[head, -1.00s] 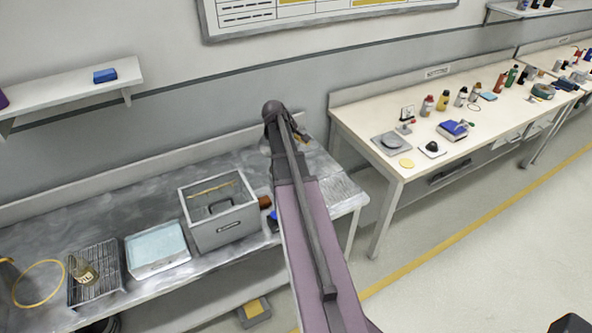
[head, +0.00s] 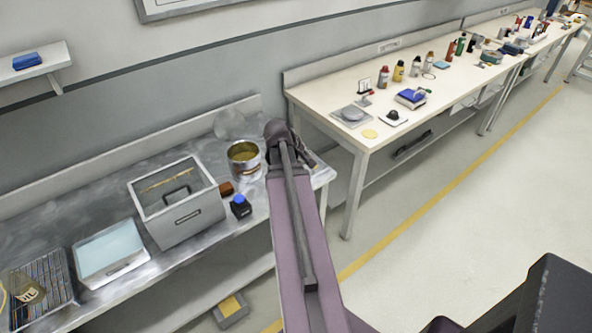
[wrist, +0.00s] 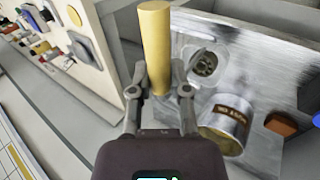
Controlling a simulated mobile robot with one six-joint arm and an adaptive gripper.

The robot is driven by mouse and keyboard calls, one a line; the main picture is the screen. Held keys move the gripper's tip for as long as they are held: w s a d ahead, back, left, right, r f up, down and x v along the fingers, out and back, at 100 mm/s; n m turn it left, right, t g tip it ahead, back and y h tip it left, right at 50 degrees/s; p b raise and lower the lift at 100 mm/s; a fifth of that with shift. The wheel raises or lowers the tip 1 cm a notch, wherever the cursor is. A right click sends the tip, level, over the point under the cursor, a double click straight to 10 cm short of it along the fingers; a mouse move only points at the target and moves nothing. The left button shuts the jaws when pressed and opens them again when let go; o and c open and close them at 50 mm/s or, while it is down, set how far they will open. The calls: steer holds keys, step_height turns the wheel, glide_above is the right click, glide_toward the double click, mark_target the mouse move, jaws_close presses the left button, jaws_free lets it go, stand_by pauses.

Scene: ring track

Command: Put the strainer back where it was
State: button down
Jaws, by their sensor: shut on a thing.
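In the wrist view my gripper (wrist: 160,88) is shut on a thick yellow cylinder, which looks like the handle of the strainer (wrist: 155,40). Its end sticks up past the fingers. The strainer's bowl cannot be made out there. The gripper is above the metal bench (wrist: 262,80). In the head view my arm hides most of the gripper and what it holds.
An open metal can (head: 243,160) stands on the bench, with a brown block (head: 226,188) and a blue-capped jar (head: 240,206) nearby. A lidded grey box (head: 180,205) and a pale tray (head: 110,252) are left. A cluttered white bench (head: 345,138) is right.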

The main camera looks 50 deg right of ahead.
steer(key=s, duration=0.1)
steer(key=s+f, duration=0.1)
steer(key=s, duration=0.1)
steer(key=shift+f+m+b, duration=0.2)
steer(key=shift+m+b, duration=0.1)
steer(key=shift+b, duration=0.1)
steer(key=shift+w, duration=0.1)
steer(key=w+d+f+b, duration=0.1)
steer(key=w+d, duration=0.8)
steer(key=d, duration=0.2)
steer(key=shift+w+f, duration=0.15)
steer(key=shift+w, duration=0.2)
steer(key=shift+w+d+f+b, duration=0.15)
steer(key=shift+f+b, duration=0.45)
steer(key=shift+b, duration=0.05)
steer(key=shift+w+d+f+b, duration=0.1)
steer(key=shift+w+f+b, duration=0.05)
steer(key=shift+f+b, duration=0.55)
steer(key=shift+w+d+f+b, duration=0.15)
steer(key=shift+f+b, duration=0.4)
steer(key=shift+b, duration=0.1)
steer(key=shift+f, duration=0.15)
